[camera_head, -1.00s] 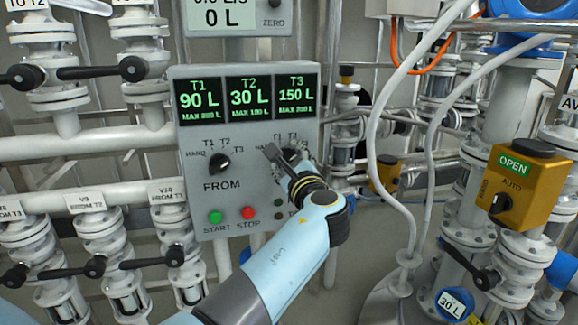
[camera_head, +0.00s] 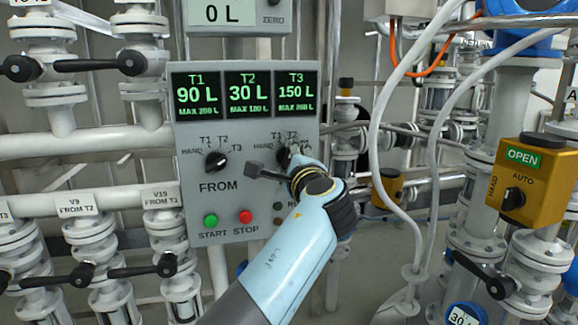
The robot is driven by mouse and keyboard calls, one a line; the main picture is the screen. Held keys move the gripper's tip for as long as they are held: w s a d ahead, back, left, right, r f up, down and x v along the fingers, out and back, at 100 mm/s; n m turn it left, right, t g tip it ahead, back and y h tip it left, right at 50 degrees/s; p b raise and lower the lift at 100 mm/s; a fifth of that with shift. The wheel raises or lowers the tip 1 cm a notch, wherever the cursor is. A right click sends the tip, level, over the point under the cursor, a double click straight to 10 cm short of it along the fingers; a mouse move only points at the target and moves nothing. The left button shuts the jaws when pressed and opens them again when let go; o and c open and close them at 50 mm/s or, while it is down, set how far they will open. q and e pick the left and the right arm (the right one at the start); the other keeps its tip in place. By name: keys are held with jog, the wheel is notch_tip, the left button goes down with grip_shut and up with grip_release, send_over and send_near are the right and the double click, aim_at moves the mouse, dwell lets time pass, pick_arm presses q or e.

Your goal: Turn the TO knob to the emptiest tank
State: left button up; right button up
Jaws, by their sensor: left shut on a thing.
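The grey control panel (camera_head: 190,148) is upright in the middle of the view. Its display (camera_head: 248,94) reads T1 90 L, T2 30 L and T3 150 L; the small MAX figures are hard to read. That gripper is shut on the TO knob. Where its pointer stands is hidden, as are parts of its labels. My right gripper is not in view.
A green START button (camera_head: 210,221) and a red STOP button (camera_head: 245,216) are low on the panel. Valve pipes with black levers (camera_head: 86,272) crowd the left. White hoses (camera_head: 377,130) hang close to the right of my arm. A yellow OPEN/AUTO box (camera_head: 528,187) is at far right.

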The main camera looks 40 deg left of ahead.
aim_at(285, 109)
pick_arm(q)
jog(key=shift+f, duration=0.1)
dwell(0.3)
jog(key=o, duration=1.2)
jog(key=shift+c, duration=0.2)
jog(key=shift+r, duration=0.2)
jog(key=shift+o, duration=0.4)
jog(key=r, duration=0.5)
jog(key=a+r, duration=0.1)
jog(key=r, duration=0.1)
jog(key=shift+r, duration=0.35)
jog(key=shift+s+d+r, duration=0.1)
jog(key=shift+d+r, duration=0.2)
jog(key=shift+r, duration=0.25)
jog(key=shift+d+r, duration=0.3)
jog(key=shift+r, duration=0.25)
jog(key=shift+c, duration=0.4)
jog(key=shift+d+r, duration=0.1)
jog(key=shift+d, duration=0.15)
jog(key=shift+w+a, duration=0.1)
jog(key=shift+w, duration=0.15)
jog(key=shift+s+a, duration=0.2)
jog(key=shift+a, duration=0.05)
